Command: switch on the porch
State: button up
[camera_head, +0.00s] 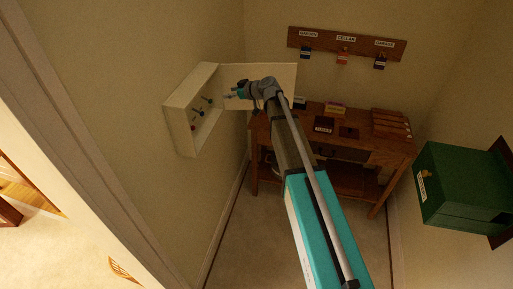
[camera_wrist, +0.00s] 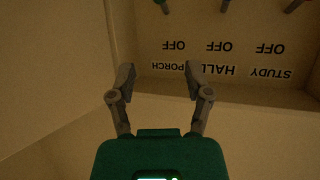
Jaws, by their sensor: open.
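A white switch box (camera_head: 178,124) hangs on the left wall with its door (camera_head: 284,78) swung open. Inside are three small levers (camera_head: 201,113) in a row. In the wrist view the box's back panel (camera_wrist: 220,62) carries the labels PORCH, HALL and STUDY, each with OFF beside it. The porch lever (camera_wrist: 164,6) shows at the top edge, in line with PORCH and only partly in frame. My gripper (camera_head: 231,96) is in front of the box, open and empty. In the wrist view my gripper (camera_wrist: 159,80) has its fingers apart below the labels, near PORCH.
A wooden desk (camera_head: 360,148) with small boxes stands behind my arm. A key rack (camera_head: 347,44) with labelled tags hangs above it. A green cabinet (camera_head: 465,185) is on the right wall. The open door stands close behind my gripper. The floor (camera_head: 240,250) at lower left of my arm is clear.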

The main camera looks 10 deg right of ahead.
jog(key=s+d+f+m+g+h+b, duration=0.2)
jog(key=s+d+f+b, duration=0.1)
jog(key=s+f, duration=0.4)
jog(key=s+d+f+m+g+h+b, duration=0.2)
jog(key=s+d+f, duration=0.3)
jog(key=s, duration=0.7)
jog(key=shift+f+m+g+h+b, duration=0.4)
jog(key=shift+f+h, duration=0.3)
jog(key=shift+f, duration=0.3)
jog(key=shift+d, duration=0.1)
jog(key=s+d+f+m+g+h+b, duration=0.1)
jog(key=s+d+f+m+h+b, duration=0.1)
jog(key=s, duration=0.6)
jog(key=s+d+f+m+g+h+b, duration=0.2)
jog(key=s+d+f+m+h+b, duration=0.1)
jog(key=s+d+f, duration=0.3)
jog(key=shift+s+d+m+h, duration=0.3)
jog(key=shift+s+d+m, duration=0.3)
jog(key=shift+s+d, duration=0.35)
